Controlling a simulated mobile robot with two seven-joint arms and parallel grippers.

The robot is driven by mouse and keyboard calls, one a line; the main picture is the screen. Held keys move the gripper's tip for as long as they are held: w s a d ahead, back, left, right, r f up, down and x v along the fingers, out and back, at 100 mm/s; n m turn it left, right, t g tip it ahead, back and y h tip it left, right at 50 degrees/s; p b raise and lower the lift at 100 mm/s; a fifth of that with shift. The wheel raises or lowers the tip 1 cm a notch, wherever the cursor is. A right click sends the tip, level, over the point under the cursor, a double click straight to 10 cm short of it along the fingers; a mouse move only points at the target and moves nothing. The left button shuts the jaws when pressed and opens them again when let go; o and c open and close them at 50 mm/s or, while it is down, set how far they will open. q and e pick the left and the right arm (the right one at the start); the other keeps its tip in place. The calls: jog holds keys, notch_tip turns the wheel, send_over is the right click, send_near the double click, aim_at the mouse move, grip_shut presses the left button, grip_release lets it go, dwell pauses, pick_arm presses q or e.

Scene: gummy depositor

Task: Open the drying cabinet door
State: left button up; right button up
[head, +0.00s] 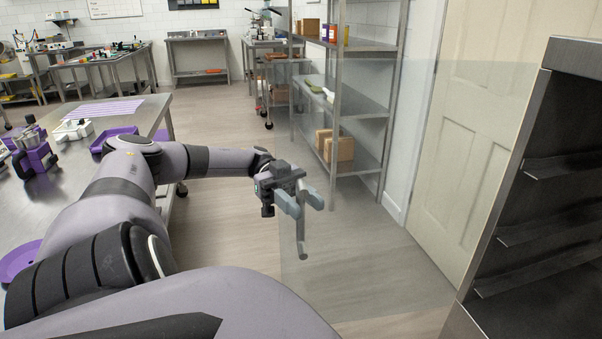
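The drying cabinet (509,180) stands at the right edge with its dark interior and side rails exposed. Its clear glass door (390,235) stands swung out to the left, away from the cabinet front, as a faint see-through panel. A grey vertical bar handle (301,238) is near the door's free left edge. My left gripper (302,201) is at the upper part of this handle, with a finger close on each side of the bar; it looks shut on it. The lower handle sticks out below the fingers. My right gripper is not in view.
A steel table (150,113) with purple trays and devices stands at the left. A metal shelf rack (352,110) with boxes and a cream panelled door (470,150) show behind the glass. Floor (225,220) around my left forearm is clear.

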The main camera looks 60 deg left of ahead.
pick_arm(q)
jog(key=p, duration=0.2)
send_near(322, 100)
jog(key=d, duration=0.2)
jog(key=w+d, duration=0.1)
jog(key=d, duration=0.1)
jog(key=shift+f, duration=0.15)
